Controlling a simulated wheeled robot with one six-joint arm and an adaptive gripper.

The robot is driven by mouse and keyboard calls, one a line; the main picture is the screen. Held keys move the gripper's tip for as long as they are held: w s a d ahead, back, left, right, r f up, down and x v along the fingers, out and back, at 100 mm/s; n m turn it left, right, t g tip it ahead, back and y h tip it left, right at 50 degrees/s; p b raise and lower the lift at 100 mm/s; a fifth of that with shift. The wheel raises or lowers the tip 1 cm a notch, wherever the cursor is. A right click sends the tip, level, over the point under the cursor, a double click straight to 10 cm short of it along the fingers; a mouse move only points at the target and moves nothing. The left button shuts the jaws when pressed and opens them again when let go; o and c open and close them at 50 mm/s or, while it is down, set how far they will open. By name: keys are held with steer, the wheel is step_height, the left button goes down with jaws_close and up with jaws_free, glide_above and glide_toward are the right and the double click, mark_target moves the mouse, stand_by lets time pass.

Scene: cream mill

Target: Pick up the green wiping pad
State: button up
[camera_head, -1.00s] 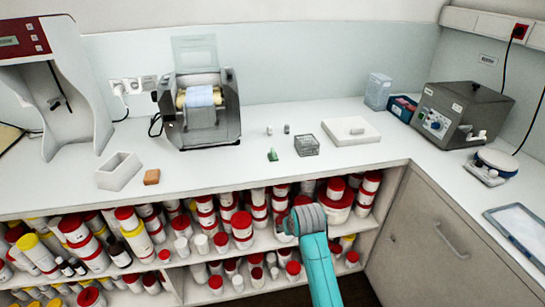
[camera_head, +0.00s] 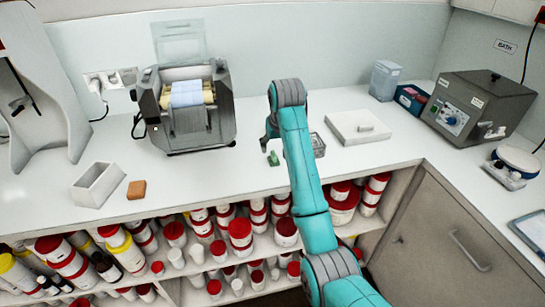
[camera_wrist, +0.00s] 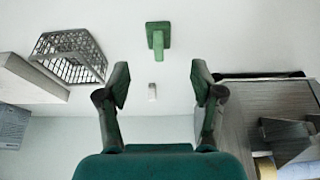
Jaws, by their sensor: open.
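The green wiping pad (camera_head: 274,159) lies on the white counter in the head view, left of my teal arm. In the wrist view the pad (camera_wrist: 158,37) is a small green block with a raised grip, at the top middle, beyond the fingertips and clear of them. In the head view my gripper (camera_head: 266,138) is partly hidden by my arm and hangs near the pad.
A wire basket (camera_wrist: 72,57) stands beside the pad, partly behind my arm in the head view. A small white object (camera_wrist: 152,92) lies between the fingers' lines. The grey roller machine (camera_head: 187,110) is left, a white slab (camera_head: 352,127) right. An orange block (camera_head: 136,189) and white trough (camera_head: 97,185) lie left.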

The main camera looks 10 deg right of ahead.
mark_target(274, 154)
steer(key=shift+w+x, duration=0.15)
steer(key=shift+x, duration=1.95)
steer(key=shift+w+x, duration=0.1)
steer(key=shift+x, duration=2)
steer(key=shift+d+r, duration=0.1)
steer(key=c, duration=1.1)
steer(key=shift+o, duration=0.2)
steer(key=shift+r, duration=0.15)
step_height(274, 154, up, 10)
steer(key=shift+f, duration=0.1)
